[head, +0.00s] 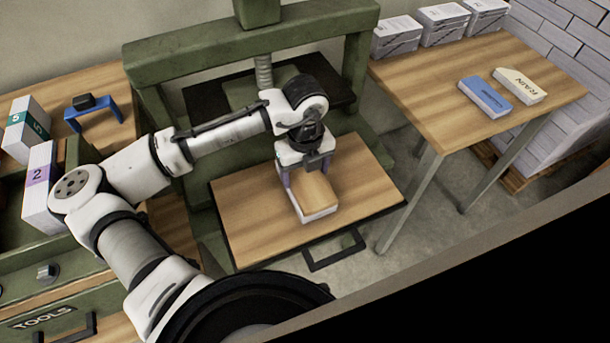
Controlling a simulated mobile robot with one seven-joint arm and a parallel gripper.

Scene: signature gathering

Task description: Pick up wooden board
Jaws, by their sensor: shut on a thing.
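The wooden board (317,190) is a small light-brown rectangle. It lies on top of a white block (320,215), perhaps a stack of pages, on the wide wooden bed of the green press. My gripper (306,171) reaches down over the far end of the board, with one finger on each side, and is shut on it. The far end of the board is partly hidden under my gripper. I cannot tell whether the board is lifted clear of the white block.
The green press frame (150,55) and its screw (264,72) stand just behind my gripper. The press bed (245,225) has bare room around the block. At right, a table (440,80) holds a blue block (485,97) and a cream block (518,85). Numbered boxes (38,190) stand at left.

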